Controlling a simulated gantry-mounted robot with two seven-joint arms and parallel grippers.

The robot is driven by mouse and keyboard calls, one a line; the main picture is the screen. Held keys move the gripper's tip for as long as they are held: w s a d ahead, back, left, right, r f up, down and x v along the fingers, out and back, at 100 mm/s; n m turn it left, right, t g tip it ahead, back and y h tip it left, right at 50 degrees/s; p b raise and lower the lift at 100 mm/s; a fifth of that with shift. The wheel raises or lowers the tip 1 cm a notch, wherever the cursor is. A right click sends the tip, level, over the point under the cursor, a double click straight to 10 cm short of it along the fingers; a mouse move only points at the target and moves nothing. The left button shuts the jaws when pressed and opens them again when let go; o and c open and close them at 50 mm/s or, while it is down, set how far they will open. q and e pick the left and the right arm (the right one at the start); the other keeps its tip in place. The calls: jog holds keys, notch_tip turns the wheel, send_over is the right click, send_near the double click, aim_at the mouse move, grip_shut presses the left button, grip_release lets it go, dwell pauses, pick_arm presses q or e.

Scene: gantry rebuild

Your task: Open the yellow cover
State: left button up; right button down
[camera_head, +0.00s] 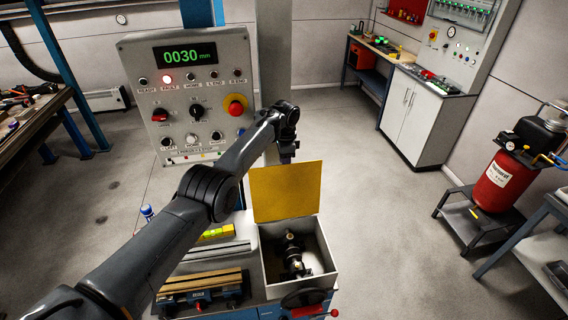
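The yellow cover (286,190) stands raised, nearly upright, at the back edge of a grey box (328,284). The box is open at the top, and a dark metal fitting with a brass-coloured part (293,255) shows inside it. My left arm reaches in from the lower left. My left gripper (287,157) points down at the cover's top edge; its fingertips are small and partly hidden, so I cannot tell whether they touch the cover or are open. My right gripper is not in view.
A control panel (228,125) with a green "0030 mm" display and a lit red lamp stands behind my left arm. A vise (202,290) and a yellow level (216,233) lie left of the box. A red handle (307,311) is in front. Open floor lies right.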

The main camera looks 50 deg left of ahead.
pick_arm(q)
notch_tip(320, 180, up, 10)
jog(key=b, duration=0.1)
jog(key=shift+s+d+f, duration=0.2)
jog(key=shift+s, duration=0.05)
